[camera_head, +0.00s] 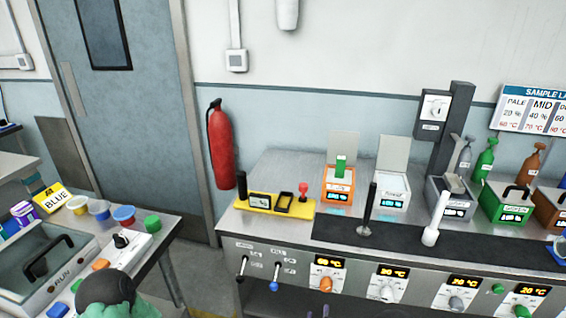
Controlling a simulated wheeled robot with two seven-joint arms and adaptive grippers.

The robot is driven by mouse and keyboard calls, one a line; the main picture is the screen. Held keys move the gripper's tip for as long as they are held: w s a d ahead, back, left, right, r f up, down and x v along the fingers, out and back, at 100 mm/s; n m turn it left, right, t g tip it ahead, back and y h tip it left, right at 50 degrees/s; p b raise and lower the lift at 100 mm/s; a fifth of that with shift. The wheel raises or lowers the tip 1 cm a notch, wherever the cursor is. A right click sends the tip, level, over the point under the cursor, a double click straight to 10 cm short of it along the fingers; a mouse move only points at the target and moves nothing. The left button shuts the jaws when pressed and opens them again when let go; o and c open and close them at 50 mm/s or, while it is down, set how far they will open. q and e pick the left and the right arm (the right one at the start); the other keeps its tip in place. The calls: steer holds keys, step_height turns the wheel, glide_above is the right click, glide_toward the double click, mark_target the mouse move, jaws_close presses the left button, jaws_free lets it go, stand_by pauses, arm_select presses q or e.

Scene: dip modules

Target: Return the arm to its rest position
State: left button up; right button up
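Neither of my grippers can be made out in the head view, and no arm reaches over the bench. On the steel bench (270,172) stand an orange box (338,185) with its lid up and a green piece (341,166) sticking out of its top, and a white box (393,190) with its lid up. To their right are a grey box (450,196), a green box (505,207) with a black handle and a brown box (551,208), cut by the frame edge.
A dark rod on a base (367,210) and a white upright tool (434,225) stand on the black mat (335,231). A yellow tray (268,207) lies left. A side table (160,238) holds several coloured cups. A dark rounded thing with green (105,290) fills the lower left.

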steer(key=s+a+f+n+g+y+p, duration=0.2)
steer(key=s+f+n+g+y+p, duration=0.25)
steer(key=f+n+g, duration=0.55)
steer(key=s+a+n+g+y+p, duration=0.2)
steer(key=s+n+g+y, duration=0.2)
steer(key=s+n, duration=0.7)
steer(key=s+g, duration=0.2)
steer(key=s, duration=0.3)
steer(key=shift+s+a+g, duration=0.2)
steer(key=shift+s+g, duration=0.05)
steer(key=shift+g, duration=0.05)
